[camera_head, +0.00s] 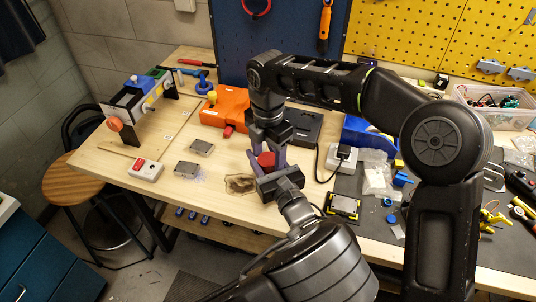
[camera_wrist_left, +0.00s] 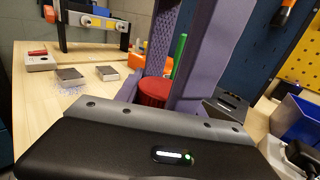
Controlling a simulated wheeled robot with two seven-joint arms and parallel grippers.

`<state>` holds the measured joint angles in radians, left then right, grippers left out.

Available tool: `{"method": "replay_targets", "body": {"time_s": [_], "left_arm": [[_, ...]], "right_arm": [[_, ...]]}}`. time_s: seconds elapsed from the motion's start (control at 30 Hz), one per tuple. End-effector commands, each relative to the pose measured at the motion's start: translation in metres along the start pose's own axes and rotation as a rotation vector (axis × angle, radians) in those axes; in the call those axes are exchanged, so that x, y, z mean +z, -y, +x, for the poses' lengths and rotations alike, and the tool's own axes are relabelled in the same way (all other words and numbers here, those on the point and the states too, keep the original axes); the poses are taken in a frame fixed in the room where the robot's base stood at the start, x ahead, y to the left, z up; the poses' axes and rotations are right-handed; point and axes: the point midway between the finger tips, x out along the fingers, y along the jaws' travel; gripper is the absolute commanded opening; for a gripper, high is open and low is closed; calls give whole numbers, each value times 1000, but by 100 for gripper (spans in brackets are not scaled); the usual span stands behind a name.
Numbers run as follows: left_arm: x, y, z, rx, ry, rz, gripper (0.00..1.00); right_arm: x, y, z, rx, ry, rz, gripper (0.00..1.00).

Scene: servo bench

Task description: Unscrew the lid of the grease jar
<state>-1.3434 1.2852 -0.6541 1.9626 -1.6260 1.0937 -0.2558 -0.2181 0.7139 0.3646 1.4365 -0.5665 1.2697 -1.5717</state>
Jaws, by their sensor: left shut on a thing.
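The red ribbed lid of the grease jar (camera_head: 266,160) shows between purple fingers near the bench's front edge. It also shows in the left wrist view (camera_wrist_left: 153,92), just beyond my left gripper's palm. The jar body is hidden. My left gripper (camera_head: 266,170) reaches in from the front at a low height and is shut on the jar. My right gripper (camera_head: 268,152) hangs from above, close over the lid. The purple fingers overlap in the head view, so whether the right one touches the lid or how far it is open cannot be told.
An orange case (camera_head: 225,106) and a dark box (camera_head: 303,126) stand behind the grippers. A dark-stained patch (camera_head: 240,184) lies beside the jar. Parts clutter the right side.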

Motion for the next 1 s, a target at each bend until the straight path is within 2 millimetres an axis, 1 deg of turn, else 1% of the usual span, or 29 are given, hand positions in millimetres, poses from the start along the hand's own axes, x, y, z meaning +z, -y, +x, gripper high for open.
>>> {"method": "replay_targets", "body": {"time_s": [0.03,0.3,0.37,0.6,0.67,0.77,0.93,0.97,1.0], "left_arm": [[-3,0,-1,-1,-6,3,0],[-3,0,-1,-2,-6,3,0],[-3,0,-1,-2,-7,3,0],[-3,0,-1,-2,-7,3,0],[-3,0,-1,-2,-7,3,0],[-3,0,-1,-2,-7,3,0],[-3,0,-1,-1,-7,3,0],[-3,0,-1,-1,-7,3,46],[-3,0,-1,-1,-6,3,50]], "right_arm": [[0,0,0,2,-1,0,68],[0,-1,-2,4,-1,0,68],[0,-2,-7,6,0,0,68],[0,-2,-37,6,0,1,68],[0,-1,-42,4,0,1,68],[0,-1,-46,4,0,2,68],[0,-1,-45,3,0,2,68],[0,-1,-45,3,0,2,68],[0,-1,-45,3,0,2,68]]}}
